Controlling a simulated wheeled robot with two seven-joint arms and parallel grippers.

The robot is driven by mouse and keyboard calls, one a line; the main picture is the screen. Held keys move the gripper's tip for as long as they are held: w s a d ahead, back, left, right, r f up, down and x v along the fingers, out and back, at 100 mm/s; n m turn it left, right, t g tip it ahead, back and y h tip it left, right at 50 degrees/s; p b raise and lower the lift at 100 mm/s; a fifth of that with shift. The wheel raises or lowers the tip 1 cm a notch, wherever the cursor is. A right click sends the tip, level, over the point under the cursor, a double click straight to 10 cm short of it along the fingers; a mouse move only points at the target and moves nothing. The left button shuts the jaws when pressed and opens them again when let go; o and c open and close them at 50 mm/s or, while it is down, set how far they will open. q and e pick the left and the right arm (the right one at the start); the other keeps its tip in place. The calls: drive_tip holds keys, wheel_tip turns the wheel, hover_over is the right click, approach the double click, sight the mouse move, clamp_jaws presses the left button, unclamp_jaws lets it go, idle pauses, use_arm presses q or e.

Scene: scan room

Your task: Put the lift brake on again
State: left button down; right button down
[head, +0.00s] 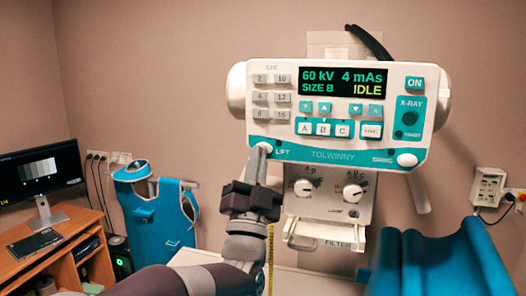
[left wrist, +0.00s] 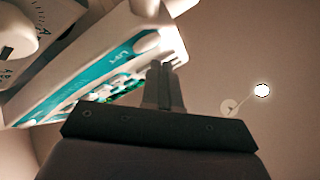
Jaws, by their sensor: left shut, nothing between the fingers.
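The white X-ray control panel (head: 338,112) faces me in the head view, with a teal strip along its lower edge. The white LIFT knob (head: 265,147) sits at the left end of that strip. My left gripper (head: 258,160) is shut and empty, with its fingertips right at the underside of the LIFT knob. I cannot tell whether they touch it. In the left wrist view, the shut fingers (left wrist: 162,85) point at the bright corner of the panel (left wrist: 90,65), near its LIFT label. The knob's exact setting is unclear. My right gripper is not in view.
The white SWING knob (head: 407,160) is at the strip's right end. The display (head: 344,82) reads 60 kV, 4 mAs, SIZE B, IDLE. Below hang a box with two dials (head: 328,195) and a FILTER handle.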

use_arm(q)
drive_tip(key=s+b, duration=0.1)
drive_tip(key=s+a+b, duration=0.1)
drive_tip(key=s, duration=0.1)
drive_tip(key=s+b, duration=0.1)
drive_tip(key=shift+s+a, duration=0.25)
drive_tip(key=shift+s, duration=0.05)
idle(0.4)
